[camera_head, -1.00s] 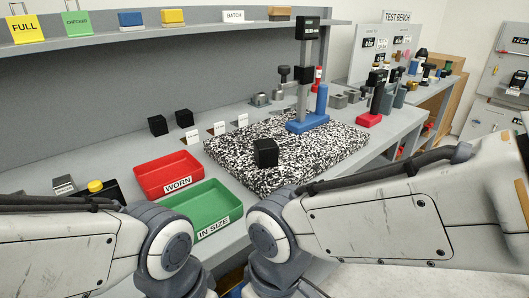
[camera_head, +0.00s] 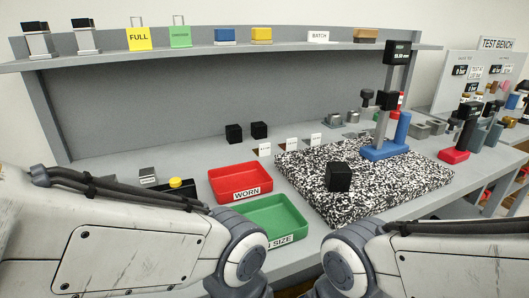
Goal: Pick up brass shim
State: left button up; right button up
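I cannot make out a brass shim for certain. Small brownish patches lie on the bench beside the white label cards (camera_head: 291,145), too small to identify. A black cube (camera_head: 338,177) sits on the speckled black-and-white slab (camera_head: 420,186). A gauge stand with a blue base (camera_head: 384,151) stands at the back of the slab. A red WORN tray (camera_head: 226,170) and a green IN SIZE tray (camera_head: 300,228) are in front of the slab's left side. My arm links fill the lower left and lower right; neither gripper shows.
Two black cubes (camera_head: 259,131) stand at the back of the bench. A dark box with a yellow knob (camera_head: 175,183) is left of the red tray. The shelf (camera_head: 200,48) above holds coloured boxes and tags. Metal blocks and a red-based device (camera_head: 454,155) stand at the right.

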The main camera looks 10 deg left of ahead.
aim_at(263, 150)
jog(key=k, duration=0.5)
jog(key=z, duration=2)
jog(key=i, duration=1.9)
jog(key=u, duration=3.95)
jog(key=i, duration=0.5)
